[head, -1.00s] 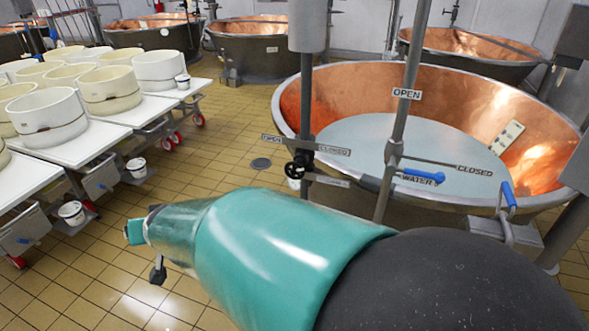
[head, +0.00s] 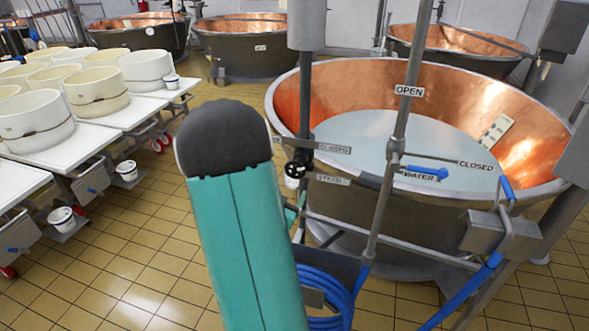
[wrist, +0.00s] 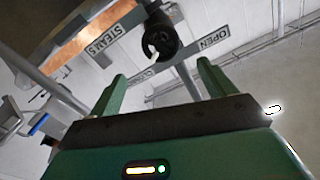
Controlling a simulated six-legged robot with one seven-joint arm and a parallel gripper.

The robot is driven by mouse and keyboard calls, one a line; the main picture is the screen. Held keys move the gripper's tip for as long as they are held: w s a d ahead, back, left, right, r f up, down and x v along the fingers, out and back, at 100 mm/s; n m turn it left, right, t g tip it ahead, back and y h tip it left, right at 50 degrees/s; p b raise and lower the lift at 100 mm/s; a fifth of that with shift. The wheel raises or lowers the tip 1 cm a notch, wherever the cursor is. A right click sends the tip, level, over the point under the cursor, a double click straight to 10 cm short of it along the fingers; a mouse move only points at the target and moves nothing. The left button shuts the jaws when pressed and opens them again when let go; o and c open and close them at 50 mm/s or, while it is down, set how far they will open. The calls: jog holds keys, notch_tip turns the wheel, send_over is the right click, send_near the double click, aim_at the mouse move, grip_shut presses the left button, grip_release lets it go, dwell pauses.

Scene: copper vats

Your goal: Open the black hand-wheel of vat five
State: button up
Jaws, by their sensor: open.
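The black hand-wheel (head: 299,168) is on a grey vertical pipe at the left front of the near copper vat (head: 292,95). A sign lettered CLOSED (head: 335,149) is beside it, and a STEAM sign (head: 331,180) is just below. In the wrist view the wheel (wrist: 160,38) appears beyond my fingertips, roughly between them, with a gap to each. My gripper (wrist: 161,70) is open and empty, its two green fingers spread. In the head view my teal arm hides most of the gripper. The wrist view shows the STEAM sign (wrist: 108,42) and an OPEN sign (wrist: 208,40).
A grey upright pipe (head: 390,170) with an OPEN sign and a blue WATER lever (head: 426,173) stands right of the wheel. Blue hose (head: 335,295) hangs below. White tables (head: 110,135) with round moulds are left. The tiled floor (head: 150,240) between is mostly clear.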

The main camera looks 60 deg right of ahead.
aim_at(295, 171)
jog(key=d, duration=0.3)
jog(key=w+d, duration=0.1)
jog(key=d, duration=0.3)
jog(key=w+d, duration=0.1)
jog(key=d, duration=0.3)
jog(key=c, duration=1)
jog(key=shift+o, duration=0.2)
